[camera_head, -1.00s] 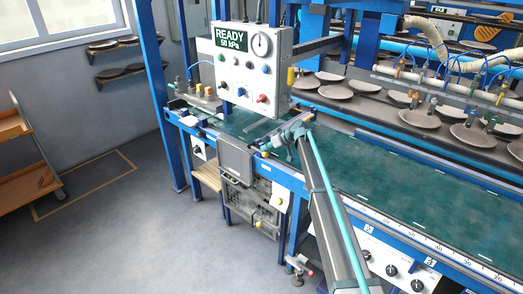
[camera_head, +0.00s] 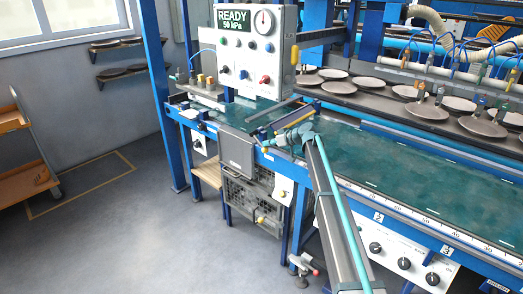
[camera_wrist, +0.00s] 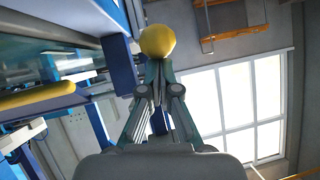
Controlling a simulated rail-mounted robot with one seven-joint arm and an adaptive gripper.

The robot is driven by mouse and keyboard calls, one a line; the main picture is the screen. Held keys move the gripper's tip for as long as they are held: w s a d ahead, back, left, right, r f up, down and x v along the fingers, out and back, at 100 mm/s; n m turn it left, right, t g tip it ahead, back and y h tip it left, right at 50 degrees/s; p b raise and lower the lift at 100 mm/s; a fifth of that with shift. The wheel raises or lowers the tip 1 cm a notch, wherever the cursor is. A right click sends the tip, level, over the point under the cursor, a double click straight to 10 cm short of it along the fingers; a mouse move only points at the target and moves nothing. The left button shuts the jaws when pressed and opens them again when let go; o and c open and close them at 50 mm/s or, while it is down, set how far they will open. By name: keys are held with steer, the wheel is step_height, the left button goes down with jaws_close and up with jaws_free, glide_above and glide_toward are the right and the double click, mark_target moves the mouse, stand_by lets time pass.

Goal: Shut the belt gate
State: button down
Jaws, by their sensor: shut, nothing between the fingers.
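A narrow bar with a yellow edge (camera_head: 292,121) lies over the near side of the green belt (camera_head: 385,165), right of the control box; I take it for part of the belt gate, but cannot tell its hinge. My gripper (camera_head: 274,142) is at the belt's near edge, below this bar, pointing left. In the wrist view its fingers (camera_wrist: 157,75) are shut and empty. A rounded yellow knob (camera_wrist: 157,40) stands just beyond the fingertips; I cannot tell if they touch it. A longer yellow bar lies at the left of that view (camera_wrist: 37,97). My arm hides part of the belt edge.
A control box (camera_head: 247,45) reading READY, 50 kPa stands above the belt. A grey panel (camera_head: 237,152) hangs on the belt's near side. Dark-rimmed plates (camera_head: 425,110) lie behind the belt. The floor (camera_head: 110,235) at left is open; an orange trolley (camera_head: 22,150) stands there.

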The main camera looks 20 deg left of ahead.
mark_target(267, 150)
step_height(267, 150, down, 3)
steer(key=shift+r+b, duration=0.1)
steer(key=shift+b, duration=1)
steer(key=shift+w+a+f+b, duration=0.3)
steer(key=shift+f+b, duration=0.3)
steer(key=shift+b, duration=0.4)
steer(key=b, duration=0.1)
steer(key=a+f+b, duration=0.1)
steer(key=shift+w+a+f+b, duration=0.25)
steer(key=shift+w+f+b, duration=0.05)
steer(key=shift+b, duration=0.1)
steer(key=shift+w+a+f+b, duration=0.2)
steer(key=shift+a+f+b, duration=0.1)
steer(key=shift+a+b, duration=0.3)
step_height(267, 150, up, 10)
